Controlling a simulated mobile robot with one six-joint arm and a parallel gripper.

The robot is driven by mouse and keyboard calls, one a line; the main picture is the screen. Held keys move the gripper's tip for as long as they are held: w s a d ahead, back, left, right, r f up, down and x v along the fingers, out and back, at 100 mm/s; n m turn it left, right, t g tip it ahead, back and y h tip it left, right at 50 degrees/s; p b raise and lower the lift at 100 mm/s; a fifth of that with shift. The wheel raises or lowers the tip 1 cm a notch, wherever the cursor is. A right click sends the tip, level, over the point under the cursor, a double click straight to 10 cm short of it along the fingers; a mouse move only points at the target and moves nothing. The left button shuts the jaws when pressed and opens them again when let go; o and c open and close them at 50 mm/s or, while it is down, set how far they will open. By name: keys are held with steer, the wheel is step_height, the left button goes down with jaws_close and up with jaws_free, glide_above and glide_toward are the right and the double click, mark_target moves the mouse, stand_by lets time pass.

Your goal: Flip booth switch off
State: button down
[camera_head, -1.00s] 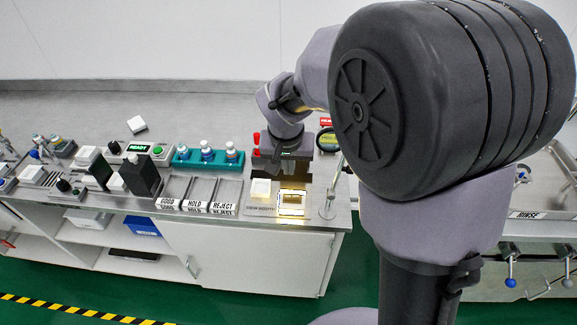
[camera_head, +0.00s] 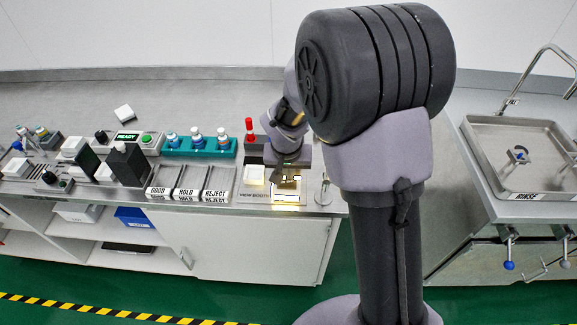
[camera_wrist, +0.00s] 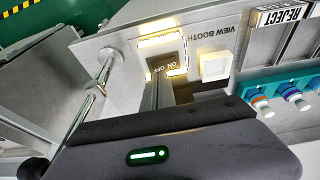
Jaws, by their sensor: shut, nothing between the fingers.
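The view booth (camera_head: 287,199) glows bright yellow-white at the front edge of the counter. In the wrist view its lit frame (camera_wrist: 160,42) surrounds a dark plate marked ON and OFF (camera_wrist: 166,66). The switch lever itself cannot be made out. My gripper (camera_head: 286,178) points down over the booth in the head view. In the wrist view its shut fingers (camera_wrist: 160,86) reach close to the ON/OFF plate and hide part of it. Nothing is held. Whether they touch the switch cannot be told.
A white square block (camera_wrist: 215,65) sits beside the booth. A metal post (camera_wrist: 98,85) stands on its other side. GOOD, HOLD and REJECT trays (camera_head: 187,180), a teal rack (camera_head: 200,147) and a red lamp (camera_head: 249,128) are nearby. A sink (camera_head: 520,140) stands at right.

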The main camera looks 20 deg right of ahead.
mark_target(287, 182)
steer(key=shift+f, duration=0.85)
steer(key=shift+s+d+f+b, duration=0.1)
steer(key=shift+d+f+b, duration=0.1)
steer(key=shift+f+b, duration=0.6)
steer(key=shift+s+r, duration=0.15)
steer(key=shift+r, duration=0.4)
